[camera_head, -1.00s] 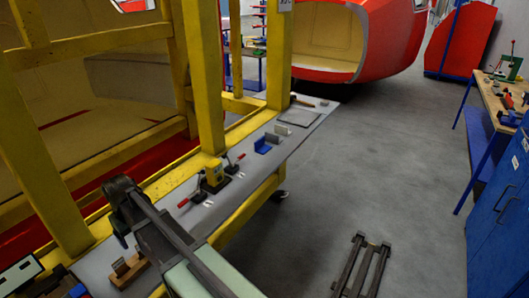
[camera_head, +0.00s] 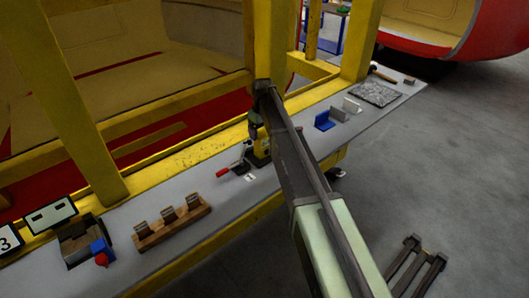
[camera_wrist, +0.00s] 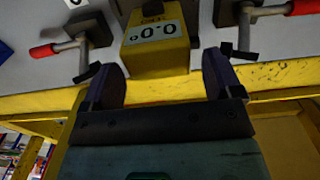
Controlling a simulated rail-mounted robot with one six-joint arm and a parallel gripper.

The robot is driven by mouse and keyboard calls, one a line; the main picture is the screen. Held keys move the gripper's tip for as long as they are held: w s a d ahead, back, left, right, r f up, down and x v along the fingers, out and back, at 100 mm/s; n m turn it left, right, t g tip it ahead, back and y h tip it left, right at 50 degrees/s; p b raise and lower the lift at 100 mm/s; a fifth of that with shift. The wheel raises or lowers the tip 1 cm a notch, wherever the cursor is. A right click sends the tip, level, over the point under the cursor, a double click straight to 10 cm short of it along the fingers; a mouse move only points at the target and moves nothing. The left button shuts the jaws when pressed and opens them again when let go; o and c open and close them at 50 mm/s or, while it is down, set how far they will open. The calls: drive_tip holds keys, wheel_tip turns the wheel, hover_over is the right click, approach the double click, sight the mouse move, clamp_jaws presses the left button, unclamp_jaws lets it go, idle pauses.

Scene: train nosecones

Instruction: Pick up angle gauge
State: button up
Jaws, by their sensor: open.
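The angle gauge is a yellow block with a pale display reading about 0.0 in the wrist view (camera_wrist: 155,45). It stands on the grey bench shelf, and in the head view it shows as a small yellow shape (camera_head: 262,149), partly hidden by my arm. My gripper (camera_wrist: 161,73) is open and empty, its two dark fingers to either side of the gauge's near end in the wrist view. A gap shows at each side; I cannot tell the depth left between them. In the head view my gripper (camera_head: 254,125) is close above the gauge.
Red-handled toggle clamps flank the gauge, the left one (camera_wrist: 75,47) and the right one (camera_wrist: 255,14). A wooden block with several metal pieces (camera_head: 172,222), a vise (camera_head: 82,243) and a blue angle piece (camera_head: 324,121) share the shelf. Yellow frame posts (camera_head: 80,110) rise behind.

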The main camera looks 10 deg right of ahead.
sight(264, 140)
drive_tip(key=shift+f, duration=0.1)
drive_tip(key=f+b, duration=0.5)
drive_tip(key=shift+d+f, duration=0.2)
drive_tip(key=shift+d, duration=0.05)
drive_tip(key=shift+r, duration=0.25)
drive_tip(key=c, duration=0.9)
wheel_tip(264, 140, up, 20)
drive_tip(key=p, duration=2)
